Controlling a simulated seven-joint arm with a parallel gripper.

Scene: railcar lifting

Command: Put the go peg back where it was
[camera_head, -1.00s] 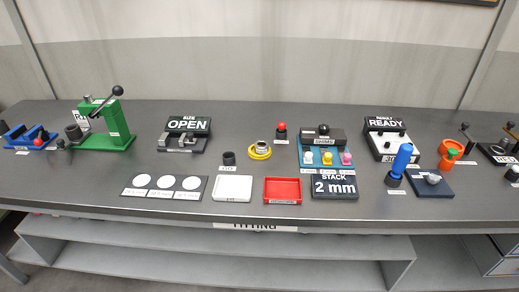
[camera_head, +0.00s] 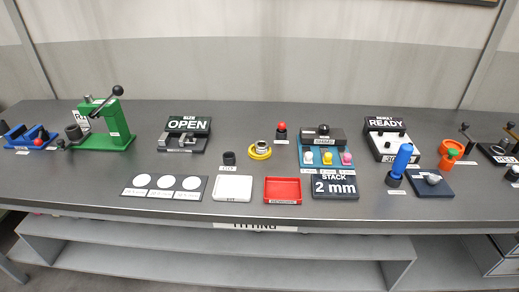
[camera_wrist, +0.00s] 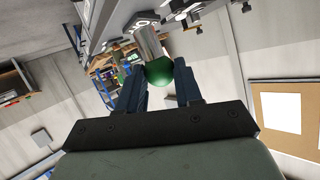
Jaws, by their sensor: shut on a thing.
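A peg with a green ball head (camera_wrist: 160,72) and a bare metal shaft (camera_wrist: 147,42) shows in the wrist view. I take it for the go peg. My gripper (camera_wrist: 159,78) is shut on it, with one dark blue finger on each side of the green head. The shaft points away from my gripper. The shaft's far end is close to or in front of grey parts at the top of the view; I cannot tell whether they touch. Neither my gripper nor the held peg shows in the head view.
The head view shows a dark bench (camera_head: 90,178).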

